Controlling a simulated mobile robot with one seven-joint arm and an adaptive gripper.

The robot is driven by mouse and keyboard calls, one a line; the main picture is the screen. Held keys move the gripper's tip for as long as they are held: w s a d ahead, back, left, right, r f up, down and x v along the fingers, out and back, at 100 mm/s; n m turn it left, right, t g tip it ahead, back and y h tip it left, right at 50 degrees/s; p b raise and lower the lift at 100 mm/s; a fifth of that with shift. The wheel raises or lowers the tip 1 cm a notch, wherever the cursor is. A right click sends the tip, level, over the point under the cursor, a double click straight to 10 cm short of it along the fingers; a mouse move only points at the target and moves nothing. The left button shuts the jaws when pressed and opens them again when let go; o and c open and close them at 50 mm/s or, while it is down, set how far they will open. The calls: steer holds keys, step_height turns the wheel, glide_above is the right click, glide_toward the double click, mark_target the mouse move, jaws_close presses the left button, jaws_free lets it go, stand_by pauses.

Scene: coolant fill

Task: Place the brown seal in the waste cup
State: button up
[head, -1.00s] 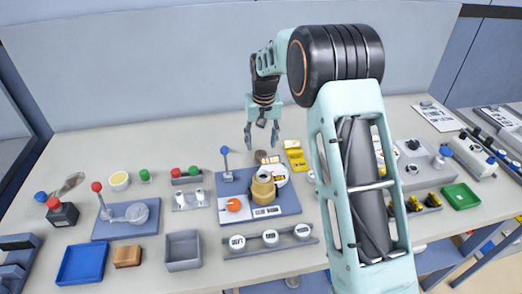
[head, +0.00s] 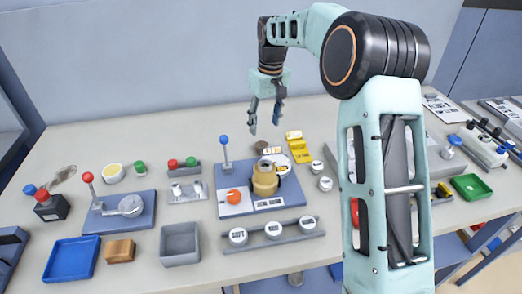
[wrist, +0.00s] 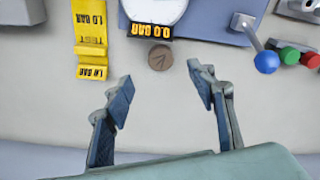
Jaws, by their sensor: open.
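The brown seal (wrist: 160,57) is a small round disc lying on the pale bench, just outside the edge of the blue-grey plate. In the head view, the seal (head: 262,147) is behind the brass filler neck (head: 265,180). My gripper (head: 264,126) is open and empty above the back of the bench. In the wrist view, the seal shows ahead of my gripper (wrist: 160,90), roughly centred between the fingertips and apart from both. No cup is clearly marked as waste; a round cup with a yellow inside (head: 112,172) and a grey square bin (head: 180,243) stand to the left.
A yellow tagged strip (head: 298,148) lies right of the seal. A blue-knobbed lever (head: 224,148) stands left of it. A blue tray (head: 73,259) and brown block (head: 120,250) are at front left. Bare bench lies behind the plate.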

mark_target(262, 144)
steer(key=f, duration=0.5)
steer(key=w+f, duration=0.1)
steer(key=f, duration=0.2)
steer(key=shift+a+f, duration=0.25)
steer(key=shift+a, duration=0.15)
steer(key=c, duration=1.2)
steer(key=shift+c, duration=0.2)
steer(key=shift+r, duration=0.55)
step_height(262, 144, up, 2)
steer(key=shift+r, duration=0.2)
steer(key=s+r, duration=0.2)
steer(key=s+d+r, duration=0.1)
steer(key=s+r, duration=0.2)
steer(key=shift+d+r, duration=0.1)
steer(key=shift+r, duration=0.25)
steer(key=s+d+r+b, duration=0.1)
steer(key=s+r, duration=0.2)
steer(key=s, duration=0.5)
steer(key=shift+s+d+r, duration=0.35)
steer(key=shift+d+r, duration=0.05)
